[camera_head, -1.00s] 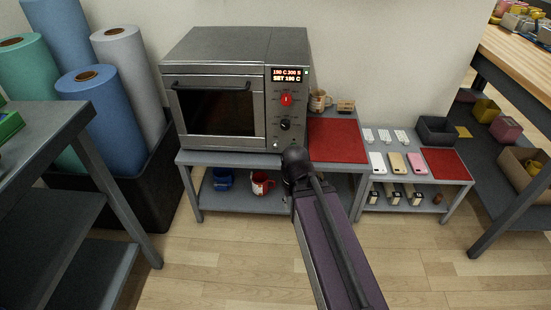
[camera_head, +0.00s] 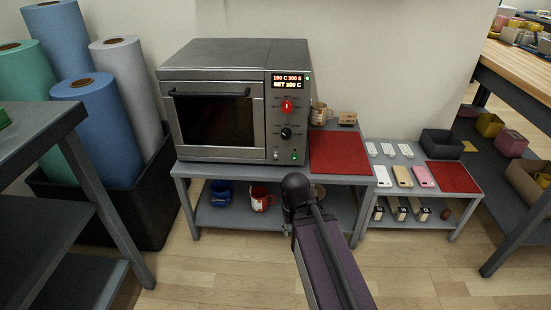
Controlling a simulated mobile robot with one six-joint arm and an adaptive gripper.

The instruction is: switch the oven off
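The oven (camera_head: 220,65) is a grey metal box with a dark glass door (camera_head: 215,122), shut, on a grey table. Its lit display (camera_head: 287,81) at the upper right reads about 180 C and 300 S, with a set line below. Under it are a red knob (camera_head: 287,107), a black knob (camera_head: 286,133) and small buttons (camera_head: 277,155) at the bottom. A small green light shows near the bottom right corner. My arm reaches up from below, its dark joint in front of the table's front edge, below the oven's controls. My gripper cannot be made out.
A red mat (camera_head: 340,152) lies right of the oven, with a mug (camera_head: 321,113) behind it. A blue mug (camera_head: 221,193) and a red mug (camera_head: 261,199) stand on the lower shelf. A low table with phones and a red mat (camera_head: 453,177) stands right. Floor in front is clear.

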